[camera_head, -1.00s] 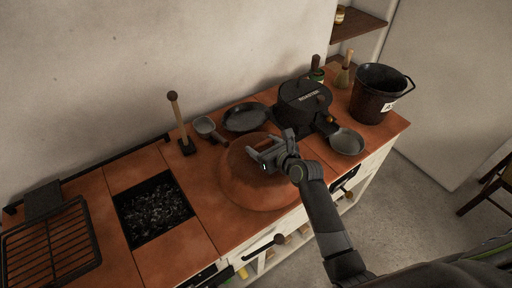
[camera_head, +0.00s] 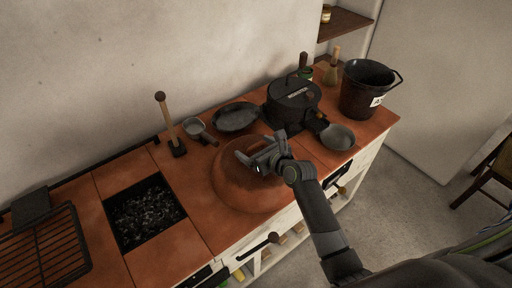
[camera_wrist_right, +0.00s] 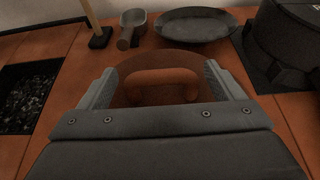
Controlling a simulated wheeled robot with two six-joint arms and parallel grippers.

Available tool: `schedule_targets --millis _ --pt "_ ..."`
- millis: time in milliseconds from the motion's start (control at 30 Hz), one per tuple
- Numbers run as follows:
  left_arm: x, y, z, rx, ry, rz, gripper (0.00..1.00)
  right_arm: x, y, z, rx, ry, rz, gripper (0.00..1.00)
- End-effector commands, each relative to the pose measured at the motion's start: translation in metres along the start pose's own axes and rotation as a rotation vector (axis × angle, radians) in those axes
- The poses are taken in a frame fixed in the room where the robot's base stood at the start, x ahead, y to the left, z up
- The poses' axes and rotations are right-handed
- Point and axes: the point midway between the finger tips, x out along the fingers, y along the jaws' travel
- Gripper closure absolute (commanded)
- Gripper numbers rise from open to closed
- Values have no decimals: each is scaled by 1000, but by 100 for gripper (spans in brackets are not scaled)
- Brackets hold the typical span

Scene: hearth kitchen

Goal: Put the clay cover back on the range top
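The clay cover (camera_head: 238,192), a round reddish-brown dome, sits on the tiled range top (camera_head: 188,222), right of the open square of coals (camera_head: 145,212). My right gripper (camera_head: 259,150) is over the top of the cover and hides part of it. In the right wrist view, the cover's loop handle (camera_wrist_right: 162,76) shows between the two spread fingers of my right gripper (camera_wrist_right: 159,70). Gaps show on both sides of the handle, so the gripper is open. My left gripper is not in view.
A wooden-handled upright tool (camera_head: 167,120) stands behind the coals. A black rack (camera_head: 45,250) lies left.

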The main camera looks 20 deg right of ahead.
Motion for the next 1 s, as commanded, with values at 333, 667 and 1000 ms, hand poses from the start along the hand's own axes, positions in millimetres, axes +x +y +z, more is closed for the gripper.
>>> schedule_targets --millis 333,667,1000 --pt "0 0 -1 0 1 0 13 -4 0 2 0 1 0 13" --pt "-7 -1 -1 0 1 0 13 -58 0 2 -2 1 -1 13" --pt "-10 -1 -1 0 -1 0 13 -111 0 2 0 1 0 13"
